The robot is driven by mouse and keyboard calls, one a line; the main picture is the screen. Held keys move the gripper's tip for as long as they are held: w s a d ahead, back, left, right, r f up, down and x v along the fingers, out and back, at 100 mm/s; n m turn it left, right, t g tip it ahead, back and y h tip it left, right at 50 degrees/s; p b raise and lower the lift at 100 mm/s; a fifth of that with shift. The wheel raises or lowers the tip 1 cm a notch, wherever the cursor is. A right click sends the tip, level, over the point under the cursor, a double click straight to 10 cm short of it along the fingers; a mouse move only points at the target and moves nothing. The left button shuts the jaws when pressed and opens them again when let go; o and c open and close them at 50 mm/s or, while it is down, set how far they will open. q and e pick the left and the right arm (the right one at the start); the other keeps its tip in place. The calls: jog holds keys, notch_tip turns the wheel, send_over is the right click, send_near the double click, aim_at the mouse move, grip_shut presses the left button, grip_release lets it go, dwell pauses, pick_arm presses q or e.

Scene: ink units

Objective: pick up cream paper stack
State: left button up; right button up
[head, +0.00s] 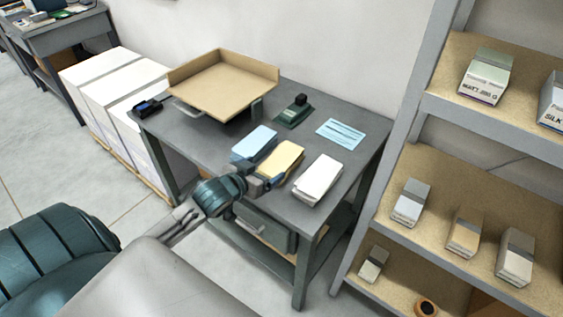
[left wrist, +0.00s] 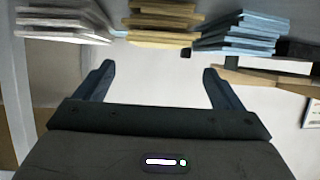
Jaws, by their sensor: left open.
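The cream paper stack (head: 282,158) lies on the grey table between a blue stack and a white stack. It also shows in the left wrist view (left wrist: 163,22), at the top middle, just beyond the fingertips. My left gripper (head: 268,182) is at the near end of the cream stack. In the left wrist view the fingers of my left gripper (left wrist: 157,68) are wide apart with nothing between them. The gripper hides part of the stack's near end in the head view. My right gripper is not in view.
The blue paper stack (head: 255,143) and the white paper stack (head: 318,178) stand close on either side. Behind are a tan tray (head: 222,80), a green stamp-like device (head: 294,110) and a blue sheet (head: 341,133). A shelf unit (head: 400,150) with several boxes stands at right.

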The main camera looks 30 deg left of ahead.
aim_at(281, 157)
pick_arm(q)
jog(key=x, duration=0.4)
jog(key=shift+d, duration=0.1)
jog(key=shift+p+x, duration=0.75)
jog(key=shift+x, duration=2.05)
jog(key=shift+r, duration=0.1)
jog(key=c, duration=1.3)
